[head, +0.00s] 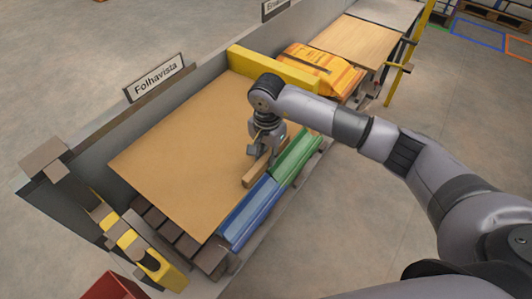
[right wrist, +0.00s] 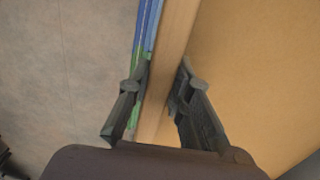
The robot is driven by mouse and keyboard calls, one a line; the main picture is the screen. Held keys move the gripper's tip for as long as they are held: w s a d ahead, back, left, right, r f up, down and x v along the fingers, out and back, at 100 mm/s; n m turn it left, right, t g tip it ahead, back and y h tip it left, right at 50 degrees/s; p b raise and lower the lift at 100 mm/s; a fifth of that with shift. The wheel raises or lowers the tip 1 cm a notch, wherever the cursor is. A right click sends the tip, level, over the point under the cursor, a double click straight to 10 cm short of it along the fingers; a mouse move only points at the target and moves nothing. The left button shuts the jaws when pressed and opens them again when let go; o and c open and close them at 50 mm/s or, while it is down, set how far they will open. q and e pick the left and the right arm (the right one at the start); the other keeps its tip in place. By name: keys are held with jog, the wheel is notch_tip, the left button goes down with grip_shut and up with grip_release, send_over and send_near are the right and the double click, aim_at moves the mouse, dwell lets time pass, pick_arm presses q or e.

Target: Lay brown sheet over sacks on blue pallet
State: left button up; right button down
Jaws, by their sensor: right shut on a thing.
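The brown sheet (head: 185,140) lies flat in the tray under the Folhavista sign and also fills the right of the right wrist view (right wrist: 260,70). A pale wooden bar (head: 249,180) lies along the sheet's near right edge. My right gripper (head: 262,153) comes down over this edge and is shut on the bar, which passes between its fingers in the right wrist view (right wrist: 160,85). I cannot tell whether the bar is fixed to the sheet. My left gripper is not in view. No blue pallet with sacks can be made out.
Blue (head: 247,214) and green (head: 294,157) strips run along the tray's near edge. A yellow bar (head: 270,67) closes its far end, with an orange sack (head: 320,72) beyond. A red box (head: 112,287) stands at bottom left.

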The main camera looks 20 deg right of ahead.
notch_tip(320, 180, down, 7)
jog(key=b, duration=0.4)
jog(key=shift+f, duration=0.15)
jog(key=shift+f+b, duration=0.5)
jog(key=c, duration=1.4)
grip_release()
jog(key=shift+o, duration=0.2)
notch_tip(320, 180, up, 12)
jog(key=shift+r, duration=0.1)
